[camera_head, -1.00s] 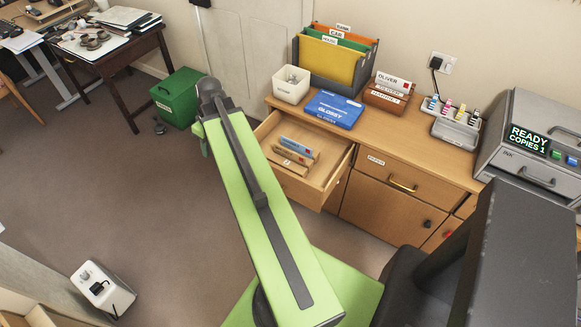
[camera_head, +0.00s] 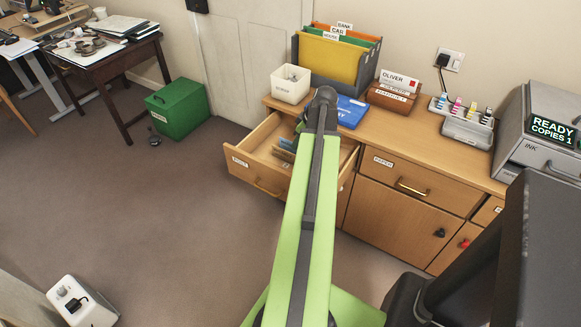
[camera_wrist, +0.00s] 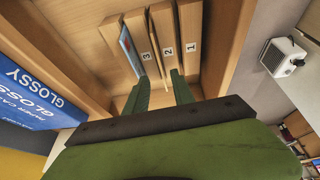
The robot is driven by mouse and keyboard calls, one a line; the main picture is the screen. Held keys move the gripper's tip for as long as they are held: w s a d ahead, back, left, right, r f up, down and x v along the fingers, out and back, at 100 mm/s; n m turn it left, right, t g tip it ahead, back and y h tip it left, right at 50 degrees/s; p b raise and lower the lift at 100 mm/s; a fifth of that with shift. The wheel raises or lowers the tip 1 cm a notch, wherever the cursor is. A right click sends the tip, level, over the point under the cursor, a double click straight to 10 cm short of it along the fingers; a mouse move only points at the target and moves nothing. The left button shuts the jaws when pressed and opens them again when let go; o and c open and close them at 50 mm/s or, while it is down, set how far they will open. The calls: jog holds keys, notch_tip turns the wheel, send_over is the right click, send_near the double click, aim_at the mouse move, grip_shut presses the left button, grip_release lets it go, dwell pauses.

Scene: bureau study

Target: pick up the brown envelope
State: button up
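The open drawer (camera_head: 253,175) holds upright wooden dividers marked 3 (camera_wrist: 139,42), 2 (camera_wrist: 163,35) and 1 (camera_wrist: 190,40), seen in the wrist view. A thin brown edge (camera_wrist: 156,52) shows between dividers 3 and 2; it may be the brown envelope, but I cannot tell for sure. A blue and white envelope (camera_wrist: 128,50) stands left of divider 3. My gripper (camera_wrist: 159,80) is open and empty, its two green fingers pointing toward the dividers' near ends.
A blue GLOSSY pack (camera_wrist: 38,92) lies on the cabinet top beside the drawer; a white pot (camera_head: 290,84) and file rack (camera_head: 338,62) stand behind. The printer (camera_head: 545,135) is at right. A white box (camera_head: 82,303) stands lower left.

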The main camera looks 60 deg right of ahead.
aim_at(289, 156)
jog(key=b+x, duration=1)
jog(key=x, duration=0.2)
jog(key=shift+w+f, duration=0.1)
jog(key=shift+f, duration=0.25)
jog(key=shift+r, duration=0.2)
grip_shut()
